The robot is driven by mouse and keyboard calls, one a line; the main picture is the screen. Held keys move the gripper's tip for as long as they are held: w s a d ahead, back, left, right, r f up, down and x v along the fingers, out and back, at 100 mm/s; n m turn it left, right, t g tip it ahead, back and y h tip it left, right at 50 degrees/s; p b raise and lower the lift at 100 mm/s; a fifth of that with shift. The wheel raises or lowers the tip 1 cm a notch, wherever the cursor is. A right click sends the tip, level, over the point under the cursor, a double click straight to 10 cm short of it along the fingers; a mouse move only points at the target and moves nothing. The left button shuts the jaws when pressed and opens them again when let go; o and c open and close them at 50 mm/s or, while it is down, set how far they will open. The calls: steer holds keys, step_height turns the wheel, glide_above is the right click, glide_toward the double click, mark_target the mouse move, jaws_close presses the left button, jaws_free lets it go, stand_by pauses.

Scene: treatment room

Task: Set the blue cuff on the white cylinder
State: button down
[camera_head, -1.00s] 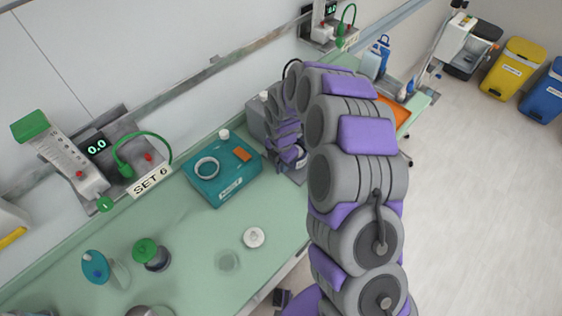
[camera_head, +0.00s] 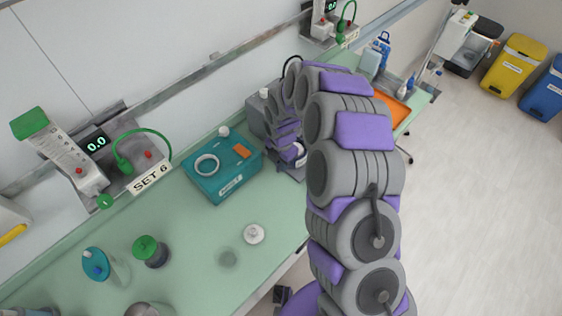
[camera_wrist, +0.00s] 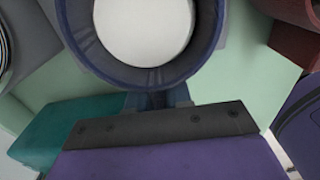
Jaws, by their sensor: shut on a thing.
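The blue cuff (camera_wrist: 155,77) is a dark blue ring at the top of the wrist view, cut off by the upper edge. My gripper (camera_wrist: 157,100) is shut on the cuff's near side. The round white face of the white cylinder (camera_wrist: 145,28) shows through the cuff's opening. I cannot tell whether the cuff is around the cylinder or still above it. In the head view my gripper (camera_head: 291,156) is low over the bench's right part, beside a grey box, and the cuff is mostly hidden by my arm.
A teal box (camera_head: 222,188) with a white ring and orange piece on top stands left of my gripper. A white round piece (camera_head: 254,234) and a green-capped jar (camera_head: 150,251) are nearer on the green bench (camera_head: 200,265). An orange tray (camera_head: 392,110) lies beyond my arm.

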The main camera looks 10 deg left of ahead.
stand_by(0.4)
steer(key=c, duration=1)
jaws_free()
steer(key=shift+o, duration=0.2)
steer(key=shift+r, duration=0.1)
steer(key=shift+r+p, duration=1.35)
steer(key=shift+r, duration=2.05)
